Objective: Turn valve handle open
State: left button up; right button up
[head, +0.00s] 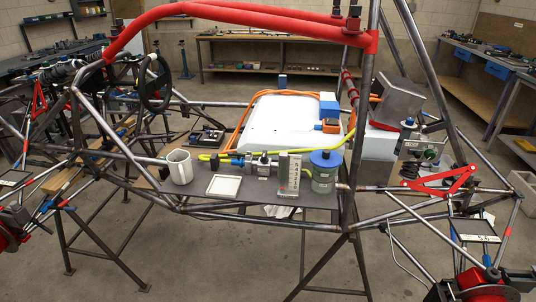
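A small valve assembly (262,164) of metal and dark fittings sits on the grey shelf at the near side of the tube chassis. A blue part (237,161) is at its left, where a yellow hose (206,157) joins it. The valve handle is too small to tell apart from the fittings, and I cannot tell its position. Neither of my grippers is in the head view.
Beside the valve stand a white mug (179,167), a white square tray (224,186), an upright gauge block (289,174) and a blue-lidded jar (325,171). Chassis tubes, including the red padded bar (235,16), surround the shelf. A white tank (283,121) lies behind.

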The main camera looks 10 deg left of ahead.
aim_at(264, 159)
jog(key=i+l, duration=0.1)
jog(key=l, duration=0.4)
jog(key=i+l, duration=0.1)
jog(key=l, duration=0.4)
jog(key=i+l, duration=0.1)
jog(key=l, duration=0.45)
jog(key=i+l+u, duration=0.1)
jog(key=l, duration=0.4)
